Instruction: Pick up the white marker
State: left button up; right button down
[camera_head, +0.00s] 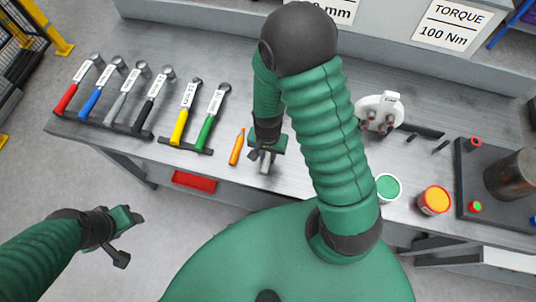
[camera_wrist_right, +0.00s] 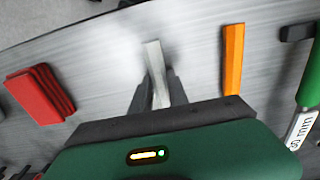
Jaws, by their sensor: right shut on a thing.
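The white marker (camera_wrist_right: 155,72) is a pale, slim stick. In the wrist view it stands between the dark fingers of my right gripper (camera_wrist_right: 153,92), which is shut on it. In the head view my right gripper (camera_head: 262,155) is low over the table's front edge, with the pale marker (camera_head: 266,165) at its fingertips. I cannot tell whether the marker still touches the table. My left gripper (camera_head: 120,238) hangs apart from the table at lower left; its finger opening is unclear.
An orange marker (camera_head: 237,147) lies just left of my right gripper. A green-topped tin (camera_head: 388,187) and an orange-topped tin (camera_head: 435,200) stand to the right. A red tray (camera_head: 194,181) is below the edge.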

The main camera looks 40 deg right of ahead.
aim_at(269, 155)
jog(key=shift+r+p, duration=0.5)
jog(key=shift+r, duration=0.05)
jog(key=r+p, duration=0.3)
jog(key=shift+d, duration=0.35)
jog(key=a+p, duration=0.5)
jog(key=a, duration=1.1)
jog(key=shift+s+a+r+p, duration=0.15)
jog(key=shift+s+r+p, duration=0.05)
jog(key=shift+r+p, duration=0.25)
